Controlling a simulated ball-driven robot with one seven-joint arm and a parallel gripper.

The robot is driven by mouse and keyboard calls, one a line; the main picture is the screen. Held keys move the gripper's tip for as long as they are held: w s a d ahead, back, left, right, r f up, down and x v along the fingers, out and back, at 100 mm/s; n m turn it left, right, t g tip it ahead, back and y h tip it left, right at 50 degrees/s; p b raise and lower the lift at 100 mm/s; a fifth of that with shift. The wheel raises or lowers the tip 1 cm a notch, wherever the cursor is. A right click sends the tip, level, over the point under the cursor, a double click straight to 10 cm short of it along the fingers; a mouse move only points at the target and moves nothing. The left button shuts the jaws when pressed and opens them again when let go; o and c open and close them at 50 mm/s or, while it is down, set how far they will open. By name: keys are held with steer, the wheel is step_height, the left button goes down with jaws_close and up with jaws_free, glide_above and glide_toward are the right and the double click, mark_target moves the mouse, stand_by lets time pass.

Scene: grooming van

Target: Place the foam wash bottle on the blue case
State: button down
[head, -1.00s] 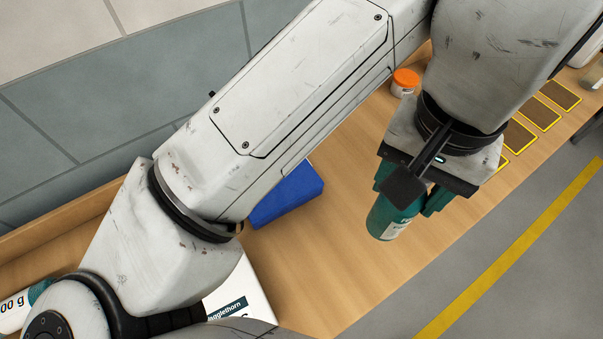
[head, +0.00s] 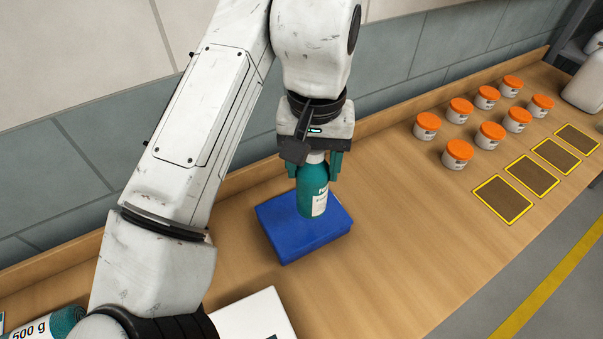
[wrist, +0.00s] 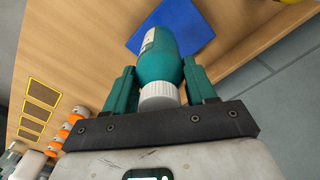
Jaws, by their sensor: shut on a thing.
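The foam wash bottle (head: 313,190) is teal with a white cap and a white label. My gripper (head: 318,170) is shut on it near its top and holds it upright. In the head view the bottle is over the blue case (head: 282,241), a flat box lying on the wooden counter. I cannot tell whether the bottle's base touches the case or hangs just above it. In the wrist view the bottle (wrist: 160,65) is between the teal fingers (wrist: 162,88), with the blue case (wrist: 190,32) beyond it.
Several white jars with orange lids (head: 457,154) stand on the counter (head: 400,235) at the right. Yellow-edged brown pads (head: 502,199) lie beside them. A white box (head: 255,318) is in front of the case. The tiled wall (head: 60,160) rises behind the counter.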

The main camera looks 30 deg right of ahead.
steer(key=w+f, duration=0.3)
steer(key=f, duration=0.4)
steer(key=shift+w+d, duration=0.15)
steer(key=shift+w, duration=0.05)
steer(key=shift+f, duration=0.2)
steer(key=shift+c, duration=1.8)
jaws_free()
step_height(320, 180, up, 12)
steer(key=shift+r, duration=0.1)
